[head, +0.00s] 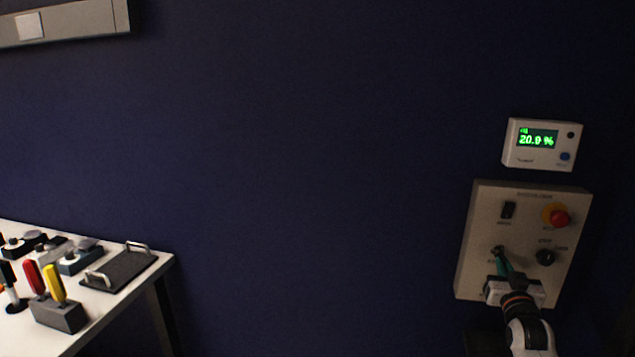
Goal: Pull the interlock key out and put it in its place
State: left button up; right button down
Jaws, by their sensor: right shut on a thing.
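A pale control panel (483,222) is fixed to the dark wall at the right. On its lower left is a round key switch (498,250) with a teal interlock key (501,264) at it. My right gripper (507,279) is in front of the panel's lower part, shut on the key. The gripper hides part of the key and the panel's lower edge. I cannot tell whether the key's tip is still inside the switch. My left gripper is not in view.
The panel also has a red button (560,218), a black rocker switch (508,210) and a dark knob (545,257). A display box (539,145) reading 20.9 % hangs above. A white table (105,306) at left holds a black tray (120,270) and a block with red and yellow handles (58,313).

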jog(key=shift+s+a+p, duration=0.2)
jog(key=shift+s+p, duration=0.3)
jog(key=shift+s, duration=0.15)
jog(key=shift+s+f, duration=0.1)
jog(key=shift+s, duration=0.1)
jog(key=shift+p+v, duration=1.1)
jog(key=shift+v, duration=0.15)
jog(key=shift+s, duration=0.15)
